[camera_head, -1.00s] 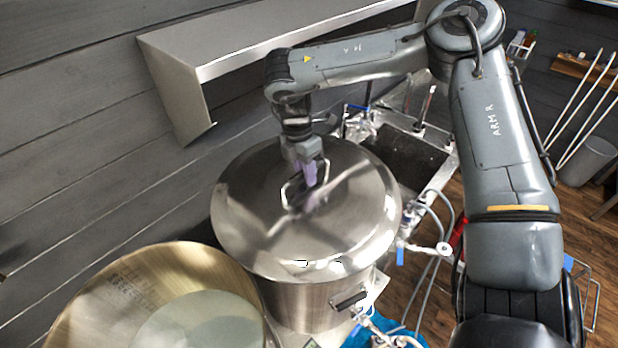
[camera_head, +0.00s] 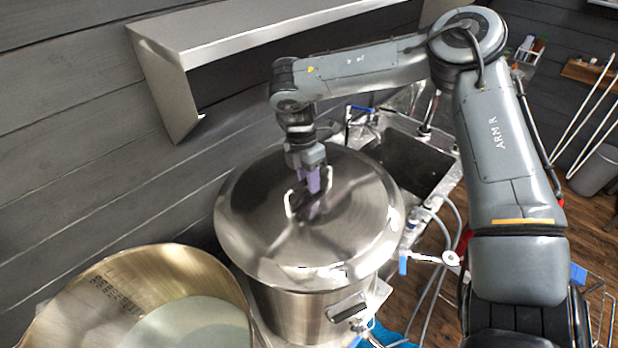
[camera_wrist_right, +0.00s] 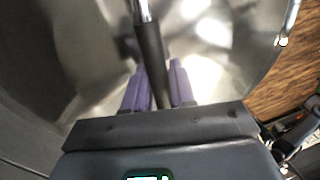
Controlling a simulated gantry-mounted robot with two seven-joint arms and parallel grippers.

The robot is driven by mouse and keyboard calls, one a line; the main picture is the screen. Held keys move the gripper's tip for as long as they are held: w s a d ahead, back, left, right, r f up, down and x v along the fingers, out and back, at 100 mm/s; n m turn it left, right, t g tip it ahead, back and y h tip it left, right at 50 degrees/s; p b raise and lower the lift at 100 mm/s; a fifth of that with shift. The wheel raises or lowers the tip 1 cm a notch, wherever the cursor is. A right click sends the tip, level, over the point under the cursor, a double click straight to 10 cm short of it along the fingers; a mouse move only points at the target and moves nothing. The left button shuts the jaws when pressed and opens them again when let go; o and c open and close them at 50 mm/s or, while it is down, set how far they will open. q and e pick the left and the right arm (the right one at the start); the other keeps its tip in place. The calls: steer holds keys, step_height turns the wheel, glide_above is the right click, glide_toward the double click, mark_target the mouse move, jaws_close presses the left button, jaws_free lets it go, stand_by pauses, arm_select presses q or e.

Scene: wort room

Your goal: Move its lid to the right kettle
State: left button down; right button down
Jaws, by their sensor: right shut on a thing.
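The round steel lid (camera_head: 345,235) lies over the top of the right kettle (camera_head: 295,312), its rim overhanging the kettle wall. I cannot tell whether it rests fully on the kettle's rim, which is hidden. My right gripper (camera_head: 313,188) points down at the lid's middle and is shut on the lid's loop handle (camera_head: 290,205). In the right wrist view, the purple fingers (camera_wrist_right: 158,88) stand on both sides of the dark handle grip (camera_wrist_right: 151,48), with the shiny lid (camera_wrist_right: 215,65) behind. My left gripper is out of view.
An open kettle (camera_head: 75,300) with pale liquid stands at lower left, close to the right kettle. A steel wall shelf (camera_head: 250,28) hangs behind. A sink (camera_head: 410,160), hoses and valve fittings (camera_head: 435,258) lie to the right.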

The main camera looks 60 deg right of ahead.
mark_target(308, 191)
step_height(308, 191, down, 4)
steer(key=b, duration=0.2)
steer(key=shift+f+b, duration=0.1)
steer(key=shift+b, duration=0.2)
steer(key=shift+f+b, duration=0.9)
steer(key=shift+f, duration=0.15)
steer(key=c, duration=1)
jaws_free()
steer(key=shift+w, duration=0.1)
steer(key=shift+o, duration=0.8)
steer(key=shift+f, duration=0.15)
steer(key=shift+d+r, duration=0.1)
steer(key=shift+r, duration=0.45)
steer(key=r, duration=0.3)
steer(key=w+r, duration=0.1)
steer(key=r, duration=0.2)
steer(key=w+r, duration=0.1)
steer(key=r, duration=0.2)
steer(key=shift+d+r+b, duration=0.3)
steer(key=shift+r, duration=0.1)
